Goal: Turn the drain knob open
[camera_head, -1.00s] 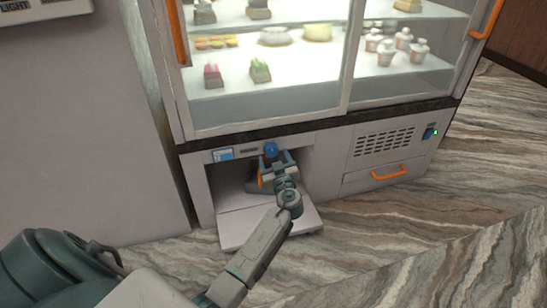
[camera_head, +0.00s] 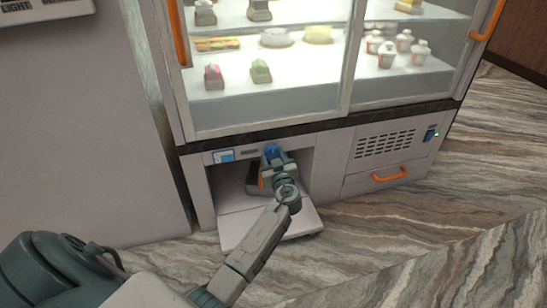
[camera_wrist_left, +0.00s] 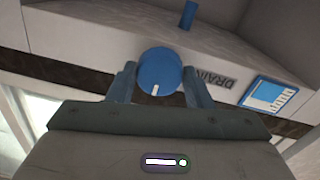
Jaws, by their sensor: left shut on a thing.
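The blue drain knob (camera_wrist_left: 160,73) is round with a white mark, on the cabinet's lower front panel beside the word DRAIN. In the head view the knob (camera_head: 271,150) shows above the open compartment. My left gripper (camera_wrist_left: 158,80) has one finger on each side of the knob and is shut on it. In the head view the left gripper (camera_head: 274,162) partly covers the knob. The white mark points toward the palm side in the wrist view. My right gripper is not in view.
A lowered flap (camera_head: 235,229) juts out under my left forearm, below the open compartment. An orange-handled drawer (camera_head: 390,174) is to the right. The glass sweets case (camera_head: 270,95) stands directly above. The marble-patterned floor (camera_head: 400,235) is clear at the right.

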